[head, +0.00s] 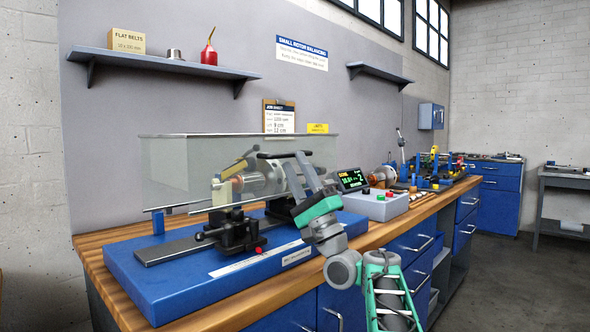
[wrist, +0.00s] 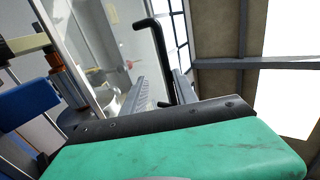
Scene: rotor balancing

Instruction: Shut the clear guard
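The clear guard (head: 185,165) is a see-through box-like cover with a thin grey rim, over and behind the rotor on the blue balancing machine (head: 200,270). It looks raised, with its lower edge clear of the blue base. A black bar handle (head: 272,155) shows near my gripper (head: 297,168). In the wrist view the bent black handle (wrist: 149,23) runs down between the two grey ridged fingers of my gripper (wrist: 158,85). The fingers stand apart, with gaps beside the bar. Contact with the bar cannot be told. My wrist hides part of the machine's right side.
The metal rotor (head: 262,180) and a black clamp (head: 235,232) stand on the machine. A grey control box (head: 375,203) with buttons and a lit display (head: 352,179) sit to the right on the wooden bench (head: 428,208). Shelves (head: 150,66) hang on the wall above.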

